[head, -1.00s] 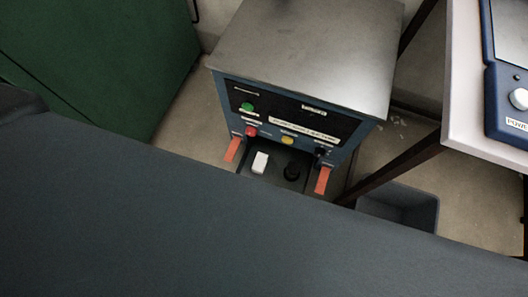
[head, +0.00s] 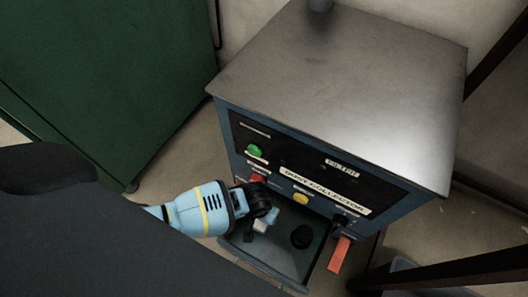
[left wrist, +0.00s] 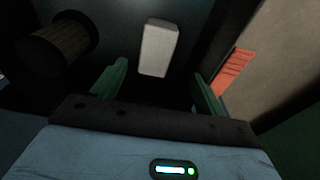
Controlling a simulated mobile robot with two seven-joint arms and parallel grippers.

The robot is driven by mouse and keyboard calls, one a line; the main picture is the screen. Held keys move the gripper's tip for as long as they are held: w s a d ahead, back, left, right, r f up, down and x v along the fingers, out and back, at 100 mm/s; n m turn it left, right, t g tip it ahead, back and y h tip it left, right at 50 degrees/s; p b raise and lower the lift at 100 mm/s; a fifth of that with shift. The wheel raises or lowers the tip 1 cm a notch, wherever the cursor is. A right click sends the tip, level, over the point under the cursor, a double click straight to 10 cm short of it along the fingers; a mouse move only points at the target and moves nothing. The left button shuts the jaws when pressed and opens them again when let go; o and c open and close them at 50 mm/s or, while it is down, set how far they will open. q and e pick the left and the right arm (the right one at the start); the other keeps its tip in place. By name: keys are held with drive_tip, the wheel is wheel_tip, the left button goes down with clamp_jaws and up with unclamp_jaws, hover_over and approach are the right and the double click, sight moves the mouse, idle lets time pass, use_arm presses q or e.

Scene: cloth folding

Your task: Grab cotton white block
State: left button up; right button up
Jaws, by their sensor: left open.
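The white block (left wrist: 158,47) lies on the dark tray of the blue machine, and in the left wrist view it stands between and just beyond my open fingertips. In the head view the white block (head: 261,226) is partly hidden by my left gripper (head: 266,217). My left gripper (left wrist: 156,82) is open and empty in the left wrist view, its two green fingers apart on either side of the block's near end. I cannot tell whether a finger touches the block. My right gripper is not in view.
The tray (head: 287,261) also holds a black round knob (head: 301,237), seen as a ridged cylinder (left wrist: 57,47) in the left wrist view. The machine's panel (head: 315,181) rises behind. A green cabinet (head: 105,80) stands left.

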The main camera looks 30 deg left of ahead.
sight(260, 227)
use_arm(q)
wheel_tip(260, 227, down, 2)
drive_tip(key=shift+f+b, duration=0.1)
drive_tip(key=shift+b, duration=0.45)
drive_tip(key=shift+f, duration=0.15)
drive_tip(key=shift+w, duration=0.1)
drive_tip(key=f+b, duration=0.2)
drive_tip(key=f, duration=0.1)
drive_tip(key=f+b, duration=0.2)
drive_tip(key=shift+w+d, duration=0.2)
drive_tip(key=shift+d, duration=0.15)
drive_tip(key=shift+f, duration=0.15)
